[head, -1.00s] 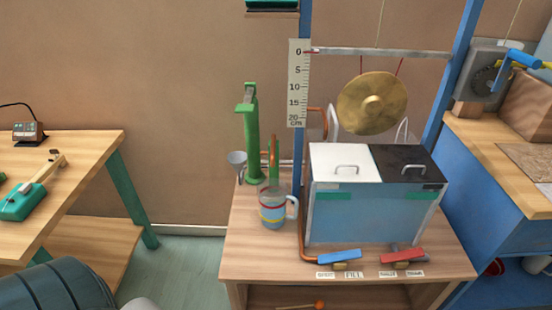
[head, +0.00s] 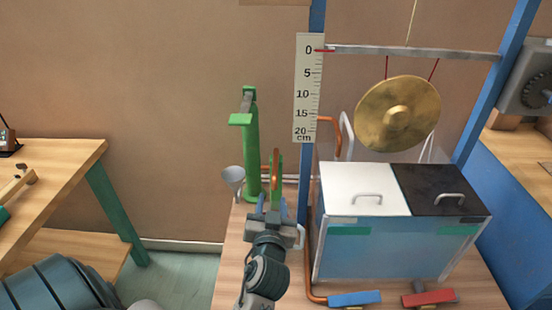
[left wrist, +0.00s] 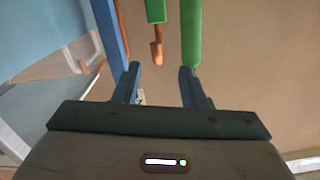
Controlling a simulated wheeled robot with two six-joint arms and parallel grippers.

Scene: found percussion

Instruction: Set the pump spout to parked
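The green pump (head: 251,150) stands at the back left of the wooden stand. Its spout (head: 277,175), green with a copper-coloured part, stands to the right of the post. In the left wrist view a green bar with a copper tip, which looks like the spout (left wrist: 156,48), shows just beyond the gap between my fingers, with a green post (left wrist: 190,30) to its right. My left gripper (head: 270,203) is open and empty, just in front of and below the spout; its fingers (left wrist: 160,72) are apart. I cannot tell whether it touches the spout. My right gripper is not in view.
The mug is mostly hidden behind my left arm. A grey funnel (head: 233,179) sits left of the pump. A blue upright (head: 309,160), copper pipe (head: 311,230) and tank with white lid (head: 362,188) stand close on the right. A gong (head: 397,113) hangs above.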

